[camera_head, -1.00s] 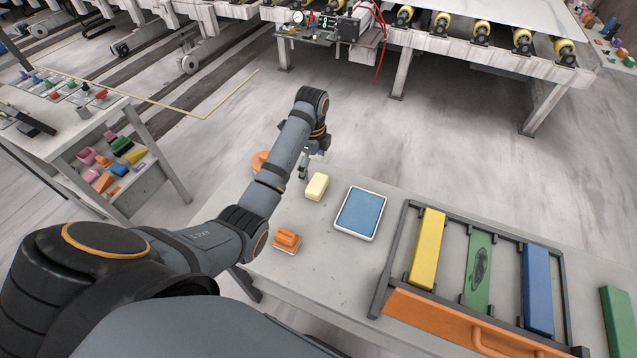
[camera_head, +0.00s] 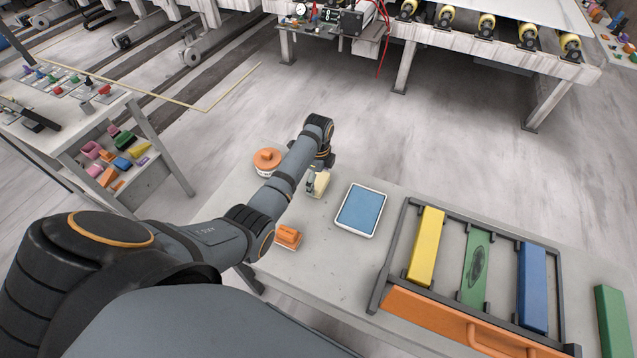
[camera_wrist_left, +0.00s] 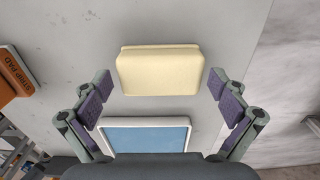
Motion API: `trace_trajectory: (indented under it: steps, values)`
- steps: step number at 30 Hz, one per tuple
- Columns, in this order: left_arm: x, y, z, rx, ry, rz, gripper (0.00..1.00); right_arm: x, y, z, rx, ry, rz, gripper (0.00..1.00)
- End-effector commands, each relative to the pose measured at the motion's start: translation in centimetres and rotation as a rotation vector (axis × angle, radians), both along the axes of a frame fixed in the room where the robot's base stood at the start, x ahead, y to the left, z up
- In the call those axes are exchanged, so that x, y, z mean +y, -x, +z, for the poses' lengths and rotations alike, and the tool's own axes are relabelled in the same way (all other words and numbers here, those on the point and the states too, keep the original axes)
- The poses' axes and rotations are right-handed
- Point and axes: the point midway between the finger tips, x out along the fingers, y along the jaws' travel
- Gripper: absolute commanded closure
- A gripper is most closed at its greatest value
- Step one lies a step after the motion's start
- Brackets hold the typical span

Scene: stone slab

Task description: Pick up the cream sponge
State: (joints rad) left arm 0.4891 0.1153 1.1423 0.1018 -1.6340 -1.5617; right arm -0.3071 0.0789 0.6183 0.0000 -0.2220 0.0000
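The cream sponge (camera_head: 321,184) lies on the grey table near its far edge, partly hidden behind my left gripper in the head view. In the left wrist view the sponge (camera_wrist_left: 160,70) sits between and slightly beyond the fingertips, with a gap on each side. My left gripper (camera_head: 314,186) is open and empty, above the sponge; its purple-padded fingers (camera_wrist_left: 161,88) are spread wide. My right gripper is in neither view.
A blue pad in a white tray (camera_head: 343,229) lies right of the sponge. A dark rack (camera_head: 382,262) holds yellow, green and blue bars.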

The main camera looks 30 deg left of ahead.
Motion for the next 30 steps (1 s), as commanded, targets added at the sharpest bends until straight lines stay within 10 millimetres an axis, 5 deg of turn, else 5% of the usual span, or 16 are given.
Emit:
trace_trajectory:
  steps: [6,18,22,30]
  values:
    - [0.0,0.0,0.0,0.0,0.0,0.0,0.37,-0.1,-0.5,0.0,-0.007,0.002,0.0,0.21]
    - [0.0,-0.1,0.7,-0.002,0.0,0.0,0.38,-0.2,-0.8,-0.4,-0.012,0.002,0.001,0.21]
    - [0.1,-0.2,2.8,-0.008,0.0,0.0,0.38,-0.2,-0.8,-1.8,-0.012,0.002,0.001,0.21]
    - [-3.0,4.4,9.6,-0.003,0.003,-0.002,0.38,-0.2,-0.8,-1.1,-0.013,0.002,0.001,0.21]
